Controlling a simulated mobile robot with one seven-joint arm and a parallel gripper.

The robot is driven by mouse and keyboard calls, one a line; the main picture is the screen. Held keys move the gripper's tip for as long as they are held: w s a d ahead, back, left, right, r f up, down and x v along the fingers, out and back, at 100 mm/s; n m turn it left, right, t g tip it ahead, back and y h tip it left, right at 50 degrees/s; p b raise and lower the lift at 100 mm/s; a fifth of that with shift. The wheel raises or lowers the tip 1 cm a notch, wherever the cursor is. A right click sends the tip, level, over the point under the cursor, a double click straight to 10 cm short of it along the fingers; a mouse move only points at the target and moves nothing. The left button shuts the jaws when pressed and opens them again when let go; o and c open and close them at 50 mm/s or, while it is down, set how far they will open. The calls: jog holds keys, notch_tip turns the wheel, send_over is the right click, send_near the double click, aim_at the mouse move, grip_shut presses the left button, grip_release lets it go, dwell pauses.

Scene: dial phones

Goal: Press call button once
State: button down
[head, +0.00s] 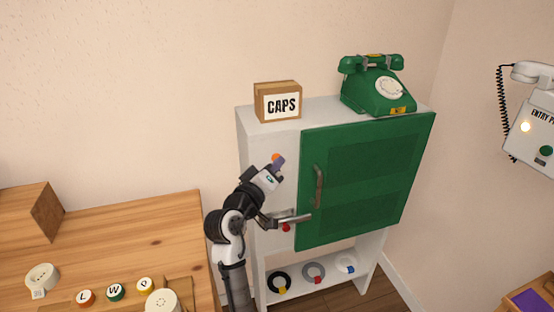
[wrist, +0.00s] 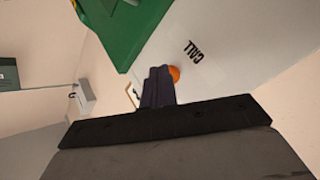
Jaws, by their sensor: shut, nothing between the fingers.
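The orange call button (head: 275,156) is on the white front panel of the cabinet, left of the green door. The wrist view shows the button (wrist: 174,73) below the word CALL, partly hidden behind my fingers. My gripper (head: 278,164) is shut and empty, its fingertips at the button. In the wrist view the dark closed fingers (wrist: 158,71) overlap the button's edge. I cannot tell whether they touch it or whether it is pressed in.
The green door (head: 365,180) with a metal handle (head: 319,186) is closed beside my gripper. A CAPS box (head: 278,101) and a green dial phone (head: 378,88) stand on top. A red knob (head: 286,228) is lower on the panel. A wooden table (head: 130,235) is at left.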

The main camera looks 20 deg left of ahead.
jog(key=shift+s+d, duration=0.45)
jog(key=shift+s, duration=0.2)
jog(key=shift+s+d+p, duration=0.2)
jog(key=shift+s+d, duration=0.5)
jog(key=shift+s, duration=0.35)
jog(key=shift+s+d+p, duration=0.15)
jog(key=shift+s+d, duration=0.55)
jog(key=shift+s, duration=0.35)
